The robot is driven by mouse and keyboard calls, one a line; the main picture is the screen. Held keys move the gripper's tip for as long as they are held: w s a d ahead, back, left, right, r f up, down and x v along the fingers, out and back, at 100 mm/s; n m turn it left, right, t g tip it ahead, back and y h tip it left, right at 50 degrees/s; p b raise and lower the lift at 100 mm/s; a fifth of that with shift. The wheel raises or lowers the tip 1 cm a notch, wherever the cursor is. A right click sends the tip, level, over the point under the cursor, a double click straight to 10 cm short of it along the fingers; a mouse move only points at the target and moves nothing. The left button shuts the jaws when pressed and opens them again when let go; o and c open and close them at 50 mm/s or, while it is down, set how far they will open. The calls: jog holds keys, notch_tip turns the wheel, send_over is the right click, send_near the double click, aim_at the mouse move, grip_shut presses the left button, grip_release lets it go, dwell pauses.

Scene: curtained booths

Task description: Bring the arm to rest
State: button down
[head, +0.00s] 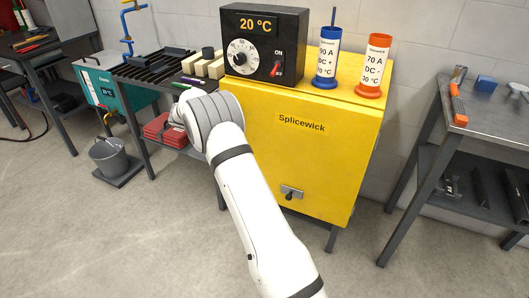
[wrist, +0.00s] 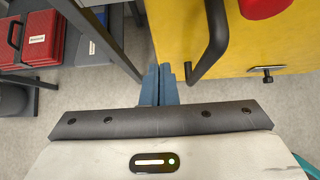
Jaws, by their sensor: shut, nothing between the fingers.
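My white arm (head: 255,220) reaches up from the bottom of the head view, bent at a grey-banded joint left of the yellow cabinet. My gripper is hidden behind that joint in the head view. In the wrist view my gripper's blue fingers (wrist: 160,72) are together with nothing between them. They point into the gap between a dark table leg and the yellow cabinet (wrist: 285,50). A dark bar handle (wrist: 212,45) on the cabinet is close to the right of the fingers, apparently apart from them.
A red case (wrist: 35,38) lies on a shelf at left. A grey bench (head: 490,110) stands at right. Floor is clear in front.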

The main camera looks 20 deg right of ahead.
jog(key=s+a+r+n+t+y+p, duration=0.25)
jog(key=r+n, duration=0.35)
jog(key=r, duration=0.7)
jog(key=s+a+r+n+t+y+p, duration=0.1)
jog(key=s+a+r+n+t+p, duration=0.2)
jog(key=r+n, duration=0.7)
jog(key=s+a+r+n+t+y+p, duration=0.1)
jog(key=s+a+r+n+y, duration=0.15)
jog(key=s+r+n, duration=0.25)
jog(key=s+a+r+n+y+p, duration=0.1)
jog(key=s+a+r+n+y, duration=0.15)
jog(key=s+r+n, duration=0.25)
jog(key=s+d+f+n+g+p, duration=0.1)
jog(key=s+n, duration=0.5)
jog(key=s, duration=0.6)
jog(key=s+d+f+n+g+h+p, duration=0.1)
jog(key=s+n+g, duration=0.4)
jog(key=s, duration=0.7)
jog(key=s+d+f+n+g+p, duration=0.2)
jog(key=s+f+n+g+p, duration=0.1)
jog(key=s+n, duration=0.6)
jog(key=s, duration=0.3)
jog(key=shift+s+d+p, duration=0.15)
jog(key=shift+d+p, duration=0.25)
jog(key=shift+f+g+h, duration=0.1)
jog(key=shift+g+h, duration=0.15)
